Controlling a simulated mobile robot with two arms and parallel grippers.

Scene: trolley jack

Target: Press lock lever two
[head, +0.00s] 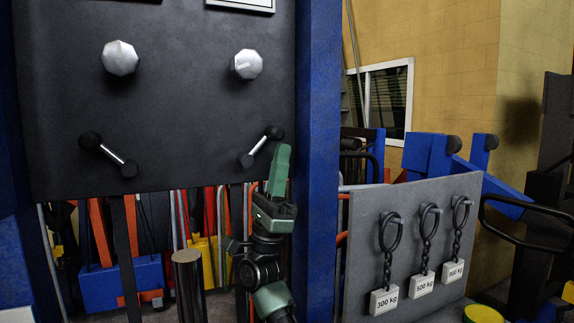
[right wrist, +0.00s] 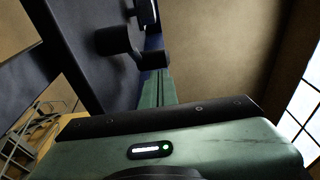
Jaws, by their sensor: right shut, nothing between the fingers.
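Two lock levers, each a silver bar with black knobs at both ends, are on a black upright panel (head: 190,100). The left lever (head: 108,154) slants down to the right. The right lever (head: 261,147) slants up to the right; I cannot read which is numbered two. My right gripper (head: 282,150), green and shut with nothing in it, points up just right of and below the right lever's upper knob. In the right wrist view a lever with black knobs (right wrist: 118,42) shows beside the green finger (right wrist: 155,88); contact cannot be told. My left gripper is not in view.
Two silver faceted knobs (head: 120,58) (head: 248,64) sit above the levers. A blue post (head: 317,110) stands close right of my right gripper. A grey board (head: 405,245) with weights on hooks stands further right. A dark cylinder (head: 187,285) stands below the panel.

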